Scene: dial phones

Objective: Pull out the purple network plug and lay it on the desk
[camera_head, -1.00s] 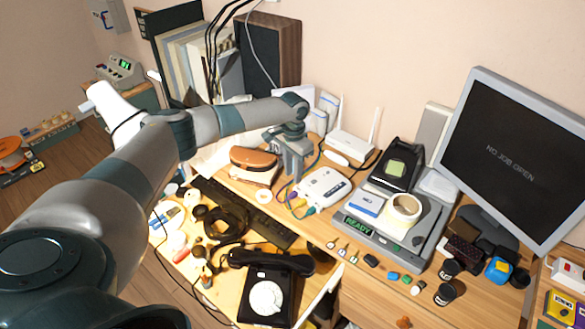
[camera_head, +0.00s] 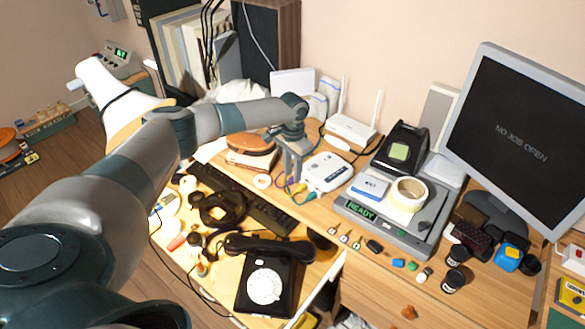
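The white network box (camera_head: 328,172) sits on the desk (camera_head: 318,216), with coloured plugs and cables at its near left edge. A small purple plug or cable piece (camera_head: 285,182) shows there, largely hidden by my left gripper; yellow and teal plugs (camera_head: 304,194) are beside it. My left gripper (camera_head: 292,178) points down with its fingertips at the purple piece. The fingers overlap in this view, so I cannot tell whether they are open or shut on it. My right gripper is not in view.
A black dial phone (camera_head: 265,283) and a keyboard (camera_head: 270,214) lie in front. A brown-orange case (camera_head: 250,150) is left of the gripper. A grey device with a READY display (camera_head: 362,209) and tape stands to the right.

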